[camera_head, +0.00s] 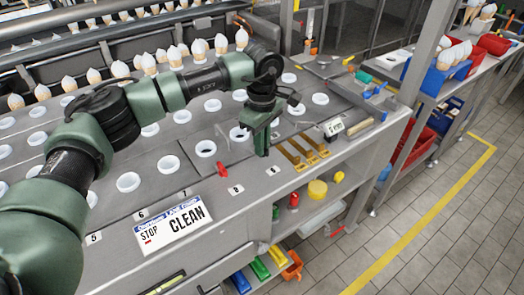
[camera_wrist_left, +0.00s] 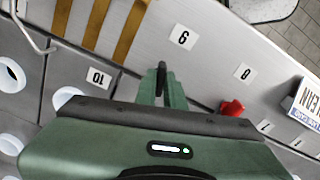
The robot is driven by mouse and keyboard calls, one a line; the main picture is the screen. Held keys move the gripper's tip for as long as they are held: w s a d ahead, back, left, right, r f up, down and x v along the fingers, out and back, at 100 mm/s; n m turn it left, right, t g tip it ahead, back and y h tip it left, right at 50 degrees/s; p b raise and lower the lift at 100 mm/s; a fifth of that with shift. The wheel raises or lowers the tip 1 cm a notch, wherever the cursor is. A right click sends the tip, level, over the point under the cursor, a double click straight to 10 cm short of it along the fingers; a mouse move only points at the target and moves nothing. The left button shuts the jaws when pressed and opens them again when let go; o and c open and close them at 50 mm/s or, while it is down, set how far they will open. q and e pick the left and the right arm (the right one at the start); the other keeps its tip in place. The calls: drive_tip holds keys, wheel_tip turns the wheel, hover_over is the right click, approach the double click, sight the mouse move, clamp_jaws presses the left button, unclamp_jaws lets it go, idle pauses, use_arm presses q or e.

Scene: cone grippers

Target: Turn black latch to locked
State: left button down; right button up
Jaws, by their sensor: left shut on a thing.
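The black latch (camera_wrist_left: 161,74) shows as a dark upright piece between the green fingertips in the left wrist view, just beside the number 9 label (camera_wrist_left: 185,37). My left gripper (camera_head: 263,150) points down at the front edge of the grey machine panel, and it also shows in the left wrist view (camera_wrist_left: 162,88). It is shut on the black latch. In the head view the fingers hide the latch, and its exact angle cannot be told. My right gripper is not in view.
A red latch (camera_head: 222,169) sits on the panel left of my gripper, near the number 8 label (camera_head: 236,189). Brass strips (camera_head: 302,153) lie to the right. A STOP/CLEAN sign (camera_head: 174,224) is at the front left. White ring holders (camera_head: 205,148) fill the panel behind.

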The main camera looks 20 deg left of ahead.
use_arm(q)
drive_tip(key=shift+w+r+m+b, duration=0.15)
drive_tip(key=shift+m+b, duration=0.7)
drive_tip(key=shift+m, duration=0.85)
drive_tip(key=c, duration=1.5)
unclamp_jaws()
wheel_tip(320, 180, up, 8)
drive_tip(key=shift+f+b, duration=0.1)
drive_tip(key=shift+b, duration=0.55)
drive_tip(key=shift+s+f, duration=0.1)
drive_tip(key=shift+s, duration=0.1)
